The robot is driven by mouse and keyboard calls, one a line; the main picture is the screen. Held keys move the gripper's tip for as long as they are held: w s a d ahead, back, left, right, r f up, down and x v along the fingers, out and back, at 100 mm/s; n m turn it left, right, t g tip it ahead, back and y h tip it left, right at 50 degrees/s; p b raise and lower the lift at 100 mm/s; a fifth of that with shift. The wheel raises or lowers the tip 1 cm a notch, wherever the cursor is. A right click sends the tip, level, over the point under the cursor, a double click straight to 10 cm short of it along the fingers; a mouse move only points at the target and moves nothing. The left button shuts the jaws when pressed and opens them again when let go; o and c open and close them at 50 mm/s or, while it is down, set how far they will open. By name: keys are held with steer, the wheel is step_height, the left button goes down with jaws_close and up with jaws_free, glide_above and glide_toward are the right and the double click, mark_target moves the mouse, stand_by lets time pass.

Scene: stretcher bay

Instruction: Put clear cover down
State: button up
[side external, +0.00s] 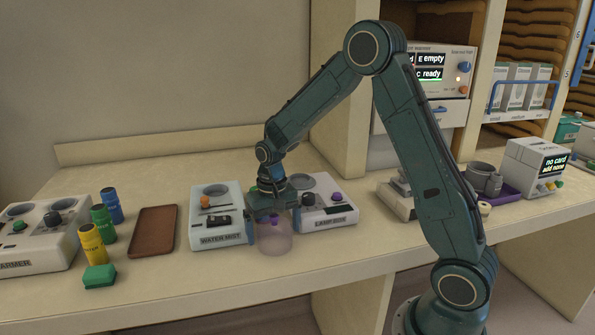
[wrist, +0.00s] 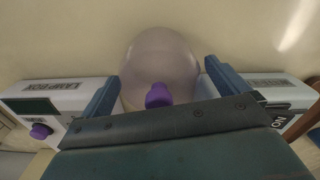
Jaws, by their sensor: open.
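The clear cover (side external: 275,243) is a pinkish see-through dome with a purple knob on top. It appears to stand upright on the counter in front of the gap between the water mist unit (side external: 217,230) and the lamp box (side external: 328,212). My gripper (side external: 273,226) is directly above it, pointing down, with its fingers open on either side of the knob. In the wrist view the cover (wrist: 160,62) and its knob show between the spread blue fingers of my gripper (wrist: 163,88), apart from both. The cover's far base edge is hidden.
A brown tray (side external: 153,231), a green block (side external: 99,276) and yellow, green and blue cylinders stand to the left, beside the warmer (side external: 40,238). A purple tray (side external: 510,190) and a card box (side external: 540,166) are at the right. The counter's front strip is mostly free.

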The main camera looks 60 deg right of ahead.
step_height(320, 180, up, 10)
steer(key=shift+r, duration=0.85)
steer(key=shift+s+a+r, duration=0.1)
steer(key=shift+s+r, duration=0.05)
steer(key=s+a+r+n+t, duration=0.2)
steer(key=s, duration=0.5)
steer(key=s+a+r+n+t, duration=0.1)
steer(key=s+a+r+n, duration=0.1)
steer(key=s, duration=0.6)
steer(key=s+a+r+n+t, duration=0.2)
steer(key=s+a+r, duration=0.1)
steer(key=s, duration=0.5)
steer(key=shift+a+n+t, duration=0.3)
steer(key=shift+a+n, duration=0.1)
steer(key=shift+a, duration=0.2)
